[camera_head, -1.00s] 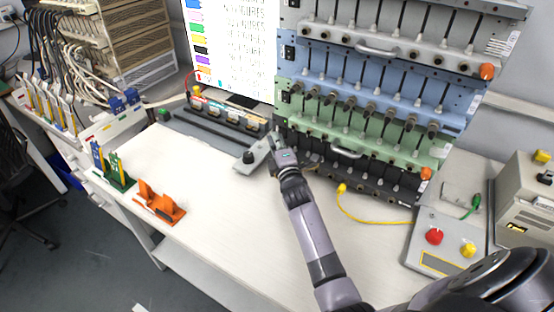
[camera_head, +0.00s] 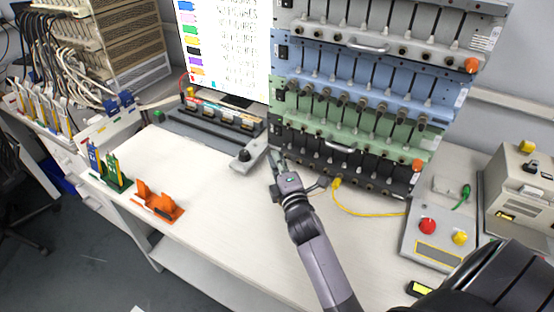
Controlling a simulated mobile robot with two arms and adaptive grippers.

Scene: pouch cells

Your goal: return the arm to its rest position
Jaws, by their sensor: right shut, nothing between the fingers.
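My right arm reaches up from the lower right over the white bench. Its gripper (camera_head: 279,160) is shut and empty, in front of the dark bottom row of the rack. It is just right of a small grey box with a black knob (camera_head: 246,156). I cannot tell from this view how high it is above the bench. My left gripper is not in view.
The bench (camera_head: 215,205) is clear in the middle. Orange holders (camera_head: 160,203) and a green holder (camera_head: 115,178) stand at the left. A yellow cable (camera_head: 365,213) and a control box with a red button (camera_head: 428,226) are at the right. The tiered rack (camera_head: 350,95) stands behind.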

